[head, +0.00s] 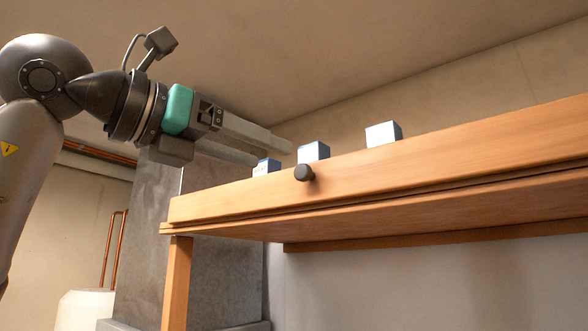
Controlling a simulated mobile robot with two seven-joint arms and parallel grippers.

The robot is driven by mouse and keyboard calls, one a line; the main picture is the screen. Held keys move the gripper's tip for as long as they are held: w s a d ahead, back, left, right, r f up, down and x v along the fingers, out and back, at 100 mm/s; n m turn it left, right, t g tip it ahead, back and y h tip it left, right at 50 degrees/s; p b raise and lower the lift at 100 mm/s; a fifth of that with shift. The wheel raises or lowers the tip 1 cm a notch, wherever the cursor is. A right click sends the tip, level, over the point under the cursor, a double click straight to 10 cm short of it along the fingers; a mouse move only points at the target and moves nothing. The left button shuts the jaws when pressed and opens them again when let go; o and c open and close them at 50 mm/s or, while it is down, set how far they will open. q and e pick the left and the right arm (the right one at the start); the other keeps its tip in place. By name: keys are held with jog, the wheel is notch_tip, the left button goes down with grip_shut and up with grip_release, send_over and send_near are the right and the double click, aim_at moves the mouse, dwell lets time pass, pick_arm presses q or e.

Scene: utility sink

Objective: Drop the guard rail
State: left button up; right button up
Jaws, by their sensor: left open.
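The guard rail (430,158) appears to be the long wooden board along the front of a raised wooden shelf (400,205). It stands upright and hides the lower parts of the boxes behind it. A black round knob (304,173) sticks out from its front face, left of the middle. My left gripper (272,155) comes in from the left above the rail's left end. Its two long grey fingers are apart, point right and hold nothing that I can see. The fingertips are up and left of the knob and look clear of it. My right gripper is not in view.
Three small blue-white boxes, left (265,167), middle (313,151) and right (383,133), show above the rail. The left one is close to my fingers in the picture. A grey pillar (225,250) stands behind the shelf's wooden leg (176,285). Copper pipes (112,245) and a white tank (85,309) are at lower left.

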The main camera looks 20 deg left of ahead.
pick_arm(q)
jog(key=s+a+r+n+t+y, duration=0.1)
jog(key=a+r+n+y, duration=0.1)
jog(key=a, duration=0.2)
jog(key=p, duration=0.5)
send_near(300, 172)
jog(key=shift+y, duration=0.3)
jog(key=x, duration=0.8)
jog(key=shift+w+d+r, duration=0.1)
jog(key=shift+w+d, duration=0.05)
jog(key=shift+d, duration=0.1)
grip_shut()
